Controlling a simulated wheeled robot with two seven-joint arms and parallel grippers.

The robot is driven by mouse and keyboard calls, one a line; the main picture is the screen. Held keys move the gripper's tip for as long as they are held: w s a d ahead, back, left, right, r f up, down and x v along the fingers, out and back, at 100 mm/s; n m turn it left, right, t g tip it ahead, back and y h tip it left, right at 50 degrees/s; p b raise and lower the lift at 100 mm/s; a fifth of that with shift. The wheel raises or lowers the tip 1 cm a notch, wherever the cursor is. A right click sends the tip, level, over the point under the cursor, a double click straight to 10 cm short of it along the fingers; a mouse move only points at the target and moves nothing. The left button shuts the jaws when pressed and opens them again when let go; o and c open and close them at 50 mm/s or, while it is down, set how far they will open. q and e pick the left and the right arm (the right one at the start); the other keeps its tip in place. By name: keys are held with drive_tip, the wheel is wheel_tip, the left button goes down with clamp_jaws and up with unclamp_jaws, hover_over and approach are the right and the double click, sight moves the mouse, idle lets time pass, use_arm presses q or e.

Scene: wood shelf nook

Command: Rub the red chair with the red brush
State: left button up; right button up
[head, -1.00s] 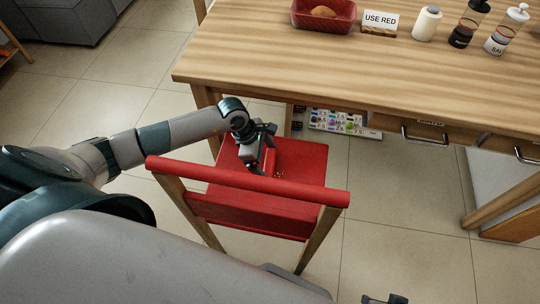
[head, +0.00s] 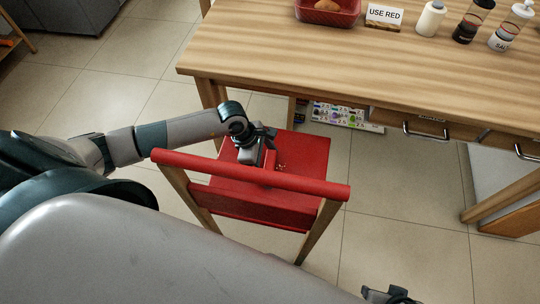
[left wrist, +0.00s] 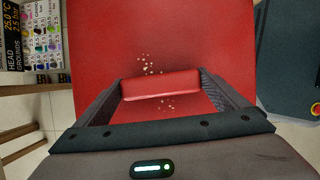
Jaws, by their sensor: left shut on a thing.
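The red chair (head: 302,158) stands below the table's front edge, with its wooden legs and red back bar nearest me. My left gripper (head: 266,160) reaches over the seat from the left and is shut on the red brush (left wrist: 160,86). In the left wrist view the brush lies across between the two fingers, low over the red seat (left wrist: 160,30); I cannot tell for sure whether it touches. Small pale crumbs lie on the seat on both sides of the brush. My right gripper (head: 390,296) shows only partly at the bottom edge; its fingers are unclear.
The wooden table (head: 300,60) holds a red basket (head: 328,12) with bread, a USE RED sign (head: 384,17), a white bottle (head: 430,18) and two shakers. Drawers with handles are under its top. A coloured chart (head: 345,116) is below. Tiled floor right of the chair is clear.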

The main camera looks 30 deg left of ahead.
use_arm(q)
drive_tip(key=shift+s, duration=0.1)
idle(0.3)
drive_tip(key=shift+s+d+p, duration=0.2)
drive_tip(key=shift+s+p, duration=0.05)
drive_tip(key=shift+s, duration=0.4)
drive_tip(key=shift+s+d+p, duration=0.2)
drive_tip(key=shift+s, duration=0.4)
drive_tip(key=shift+s+d+f, duration=0.1)
drive_tip(key=shift+s+f, duration=0.1)
drive_tip(key=shift+s, duration=0.35)
drive_tip(key=shift+d, duration=0.55)
drive_tip(key=shift+w, duration=0.1)
drive_tip(key=shift+w, duration=0.1)
